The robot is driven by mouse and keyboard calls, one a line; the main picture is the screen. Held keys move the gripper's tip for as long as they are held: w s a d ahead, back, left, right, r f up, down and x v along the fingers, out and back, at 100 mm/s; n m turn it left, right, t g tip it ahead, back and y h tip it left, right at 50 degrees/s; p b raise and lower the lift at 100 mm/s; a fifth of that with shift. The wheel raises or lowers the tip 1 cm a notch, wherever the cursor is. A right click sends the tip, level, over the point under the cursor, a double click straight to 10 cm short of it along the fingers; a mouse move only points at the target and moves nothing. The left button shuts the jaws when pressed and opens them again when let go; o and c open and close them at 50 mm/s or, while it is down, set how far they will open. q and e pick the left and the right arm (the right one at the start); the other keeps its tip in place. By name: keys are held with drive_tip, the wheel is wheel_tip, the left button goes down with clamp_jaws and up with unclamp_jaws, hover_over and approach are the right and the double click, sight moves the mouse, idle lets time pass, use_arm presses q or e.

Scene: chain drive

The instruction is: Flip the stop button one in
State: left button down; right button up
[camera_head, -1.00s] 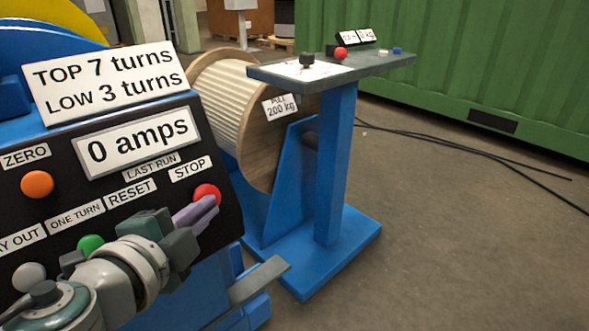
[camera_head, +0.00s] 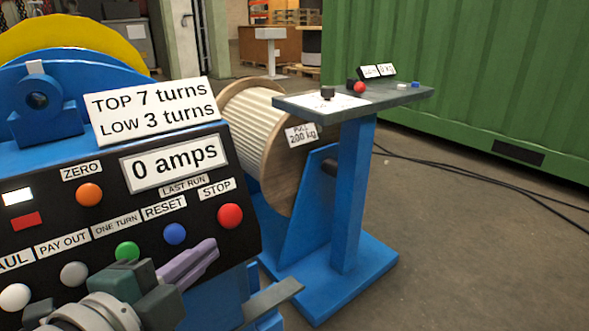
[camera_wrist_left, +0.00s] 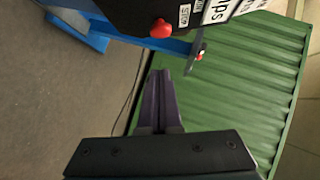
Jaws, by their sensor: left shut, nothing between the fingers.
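The red STOP button (camera_head: 230,215) sits at the right end of the black control panel (camera_head: 110,190), below its STOP label (camera_head: 216,188). It also shows as a red knob (camera_wrist_left: 161,28) at the top of the left wrist view. My left gripper (camera_head: 214,246) is shut with its purple fingers together and empty. Its fingertips are a little below the button in the head view, apart from it. In the left wrist view the closed fingers (camera_wrist_left: 160,75) point up towards the button, with a gap between. My right gripper is not in view.
Blue (camera_head: 175,234), green (camera_head: 127,252), orange (camera_head: 89,195) and white buttons share the panel. A blue stand (camera_head: 352,200) with a grey top holds another red knob (camera_head: 360,88). A wooden cable drum (camera_head: 285,150) stands behind. The floor at right is mostly clear.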

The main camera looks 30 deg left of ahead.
use_arm(q)
drive_tip(key=v, duration=0.3)
drive_tip(key=shift+d+f, duration=0.1)
drive_tip(key=shift+d, duration=0.05)
idle(0.3)
